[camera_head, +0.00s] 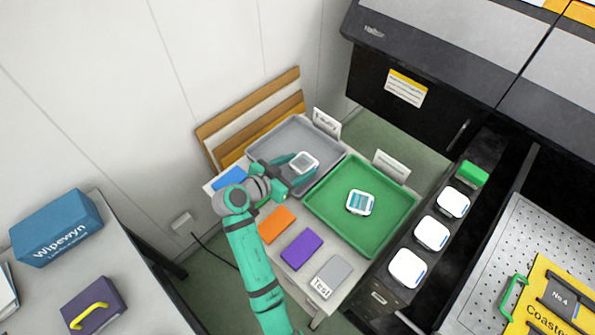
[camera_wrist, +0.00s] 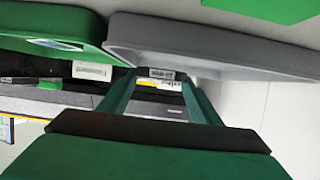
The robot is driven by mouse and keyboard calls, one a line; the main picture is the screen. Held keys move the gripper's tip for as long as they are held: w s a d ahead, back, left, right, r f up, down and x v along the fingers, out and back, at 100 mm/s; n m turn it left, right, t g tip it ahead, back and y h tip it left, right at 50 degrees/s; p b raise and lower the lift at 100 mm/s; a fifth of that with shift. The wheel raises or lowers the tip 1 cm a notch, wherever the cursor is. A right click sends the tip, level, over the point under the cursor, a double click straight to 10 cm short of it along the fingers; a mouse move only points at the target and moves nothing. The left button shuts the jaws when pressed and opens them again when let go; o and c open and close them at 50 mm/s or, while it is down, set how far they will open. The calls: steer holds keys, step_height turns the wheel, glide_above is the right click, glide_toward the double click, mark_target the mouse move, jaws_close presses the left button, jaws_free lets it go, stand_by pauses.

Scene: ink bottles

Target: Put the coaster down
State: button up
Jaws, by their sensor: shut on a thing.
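A white square coaster (camera_head: 304,162) with a grey middle is at the tips of my gripper (camera_head: 298,171) in the head view. It is over the grey tray (camera_head: 262,143); I cannot tell whether it touches the tray floor. My gripper is shut on it, with a teal finger on each side. In the wrist view, the fingers of my gripper (camera_wrist: 158,77) reach toward the grey tray's edge (camera_wrist: 215,52), and the coaster cannot be made out there. Another coaster (camera_head: 360,203), white with teal bands, lies in the green tray (camera_head: 322,222).
White cards stand behind the grey tray (camera_head: 326,122) and the green tray (camera_head: 392,165). Orange (camera_head: 277,224), purple (camera_head: 301,249) and grey (camera_head: 331,275) blocks line the table's front. White squares (camera_head: 432,233) sit on the dark ledge at right. The green tray has free room.

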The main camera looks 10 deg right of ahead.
mark_target(296, 172)
steer(key=shift+w+f, duration=0.2)
steer(key=shift+f, duration=0.05)
steer(key=shift+w+f, duration=0.1)
steer(key=shift+f, duration=1.45)
steer(key=shift+f, duration=0.1)
steer(key=o, duration=0.9)
steer(key=shift+c, duration=0.2)
steer(key=shift+a, duration=0.25)
steer(key=v, duration=1.1)
steer(key=shift+s+a+r, duration=0.2)
steer(key=shift+s+r, duration=0.05)
steer(key=shift+r, duration=0.05)
